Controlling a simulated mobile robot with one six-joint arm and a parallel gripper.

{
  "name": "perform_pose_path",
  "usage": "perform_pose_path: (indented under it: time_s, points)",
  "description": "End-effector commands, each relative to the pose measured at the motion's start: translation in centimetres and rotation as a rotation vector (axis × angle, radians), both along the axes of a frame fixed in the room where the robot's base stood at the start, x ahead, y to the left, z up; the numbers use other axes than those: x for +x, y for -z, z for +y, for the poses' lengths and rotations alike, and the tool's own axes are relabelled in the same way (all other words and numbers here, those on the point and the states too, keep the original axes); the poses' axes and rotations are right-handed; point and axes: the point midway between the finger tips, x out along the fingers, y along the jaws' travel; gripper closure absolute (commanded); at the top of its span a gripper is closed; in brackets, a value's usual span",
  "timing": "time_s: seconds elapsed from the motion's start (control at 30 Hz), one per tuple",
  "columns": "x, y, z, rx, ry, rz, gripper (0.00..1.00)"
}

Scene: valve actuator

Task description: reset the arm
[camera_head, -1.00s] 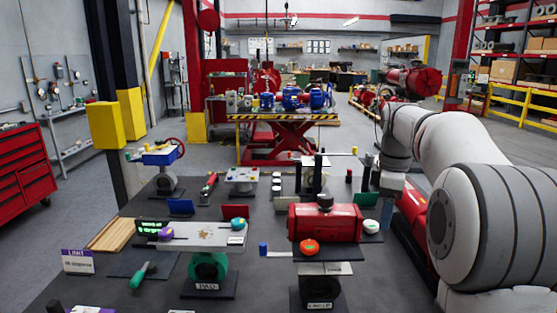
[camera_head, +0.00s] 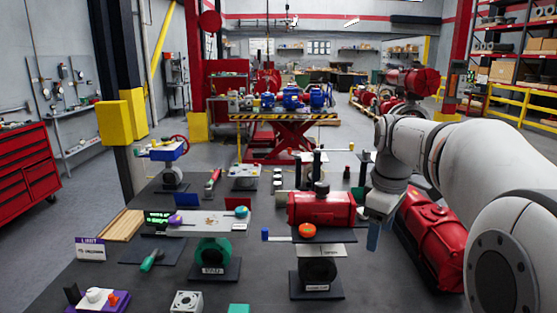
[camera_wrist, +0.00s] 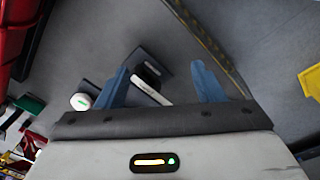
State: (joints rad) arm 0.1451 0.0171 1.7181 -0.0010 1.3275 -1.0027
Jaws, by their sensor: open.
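My gripper (camera_head: 374,236) hangs at the right of the workbench, beside the red actuator body (camera_head: 322,208) and in front of another large red cylinder. In the wrist view its two blue fingers (camera_wrist: 160,84) stand apart with nothing gripped between them. A white strip on a dark base (camera_wrist: 150,88) shows beyond the fingers, and a white round cap (camera_wrist: 80,101) lies just left of the left finger. My arm reaches in from the right edge of the head view.
The dark workbench (camera_head: 260,262) carries a green valve (camera_head: 212,252), a black valve (camera_head: 317,268) and a purple tray (camera_head: 97,302). A red tool cabinet (camera_head: 25,165) is at the left.

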Motion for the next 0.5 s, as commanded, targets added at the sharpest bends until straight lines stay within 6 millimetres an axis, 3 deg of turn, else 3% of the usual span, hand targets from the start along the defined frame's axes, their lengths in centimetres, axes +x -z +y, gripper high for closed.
perform_pose_path:
  time_s: [0.27, 0.5]
  points:
    - [-8.2, 3.0, 3.4, 0.040, 0.341, -0.096, 0.38]
    - [-15.9, 8.1, 5.6, 0.121, 0.682, -0.181, 0.38]
